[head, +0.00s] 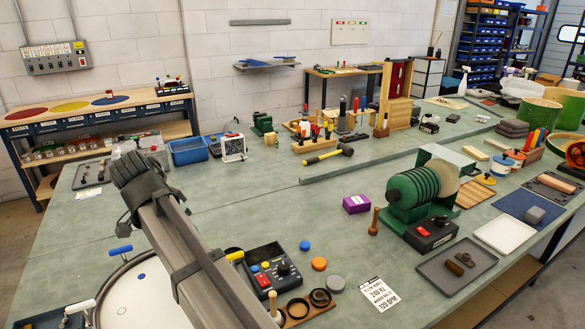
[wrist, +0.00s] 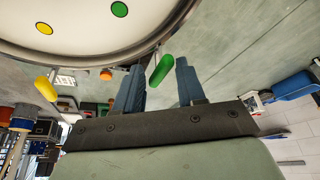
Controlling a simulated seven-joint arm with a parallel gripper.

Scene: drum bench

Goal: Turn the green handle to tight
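In the wrist view, the green handle (wrist: 160,69) is a short rounded bar at the rim of the drum (wrist: 95,52). My gripper (wrist: 157,78) has its two blue fingers apart, one on each side of the green handle in the picture. A gap shows on both sides, and I cannot tell how deep the handle sits between them. In the head view, the drum (head: 142,308) is at the lower left, partly hidden behind my arm. The green handle and my gripper's fingers do not show there.
A yellow handle (wrist: 46,88) is on the rim in the wrist view. In the head view, a blue handle (head: 120,250) is on the near drum's rim. A control box (head: 268,272) with coloured buttons stands right of my arm. The bench middle is mostly clear.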

